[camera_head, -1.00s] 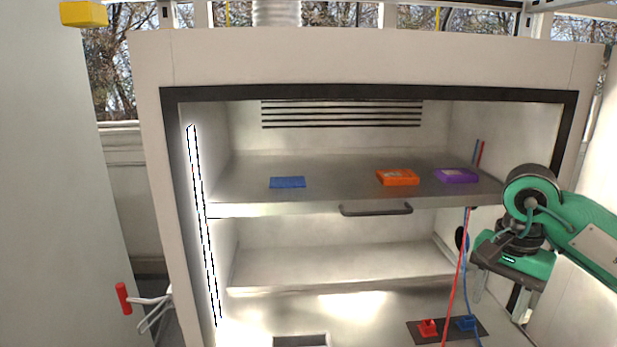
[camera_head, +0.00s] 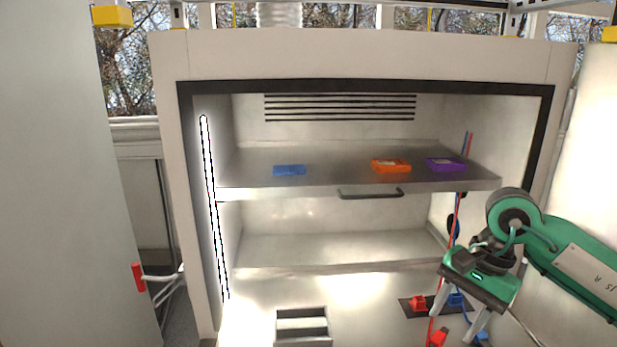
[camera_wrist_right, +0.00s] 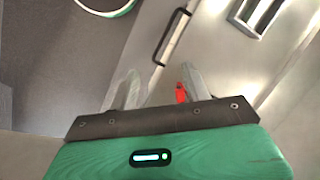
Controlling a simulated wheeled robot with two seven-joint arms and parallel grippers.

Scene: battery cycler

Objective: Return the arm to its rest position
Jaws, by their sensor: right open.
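My right arm, green, comes in from the right in the head view. Its gripper (camera_head: 462,325) hangs fingers-down in front of the cabinet's lower right. In the right wrist view its two pale fingers (camera_wrist_right: 158,88) are spread apart with nothing between them that I can see held. My left gripper is not in view.
The cabinet (camera_head: 360,55) stands open. Its upper shelf (camera_head: 330,175) carries a blue block (camera_head: 289,170), an orange block (camera_head: 391,166) and a purple block (camera_head: 446,164). Red (camera_head: 418,303) and blue (camera_head: 455,299) plugs with cables sit low right, near my gripper. A tray (camera_head: 302,312) lies lower centre.

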